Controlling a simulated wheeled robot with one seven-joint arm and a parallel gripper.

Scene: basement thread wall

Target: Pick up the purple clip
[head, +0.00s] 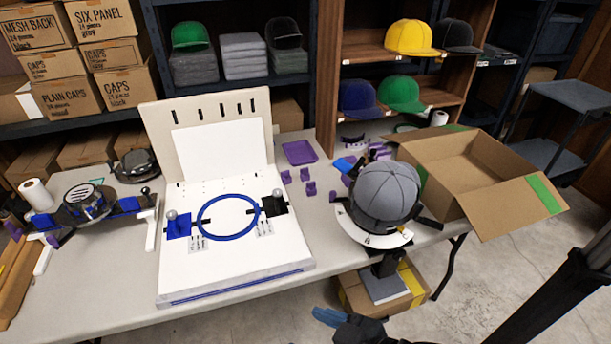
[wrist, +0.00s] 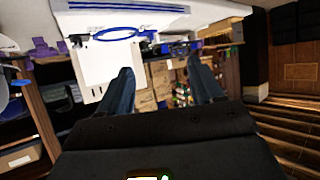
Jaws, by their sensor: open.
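Several small purple clips (head: 286,177) stand on the table between the white hooping board (head: 232,255) and the grey cap on its stand. One clip (head: 311,188) is nearer the cap, and I cannot tell which one the task means. Purple shapes (wrist: 42,48) also show at the upper left of the wrist view, too small to make out clearly. My gripper (head: 325,316) is at the bottom of the head view, in front of the table and well apart from the clips. In the wrist view my gripper (wrist: 164,82) has its two blue fingers spread with nothing between them.
A purple tray (head: 300,152) lies behind the clips. The grey cap (head: 387,194) on its stand and an open cardboard box (head: 470,170) are to the right. The blue hoop (head: 229,217) lies on the board at left. A box (head: 355,297) sits under the table.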

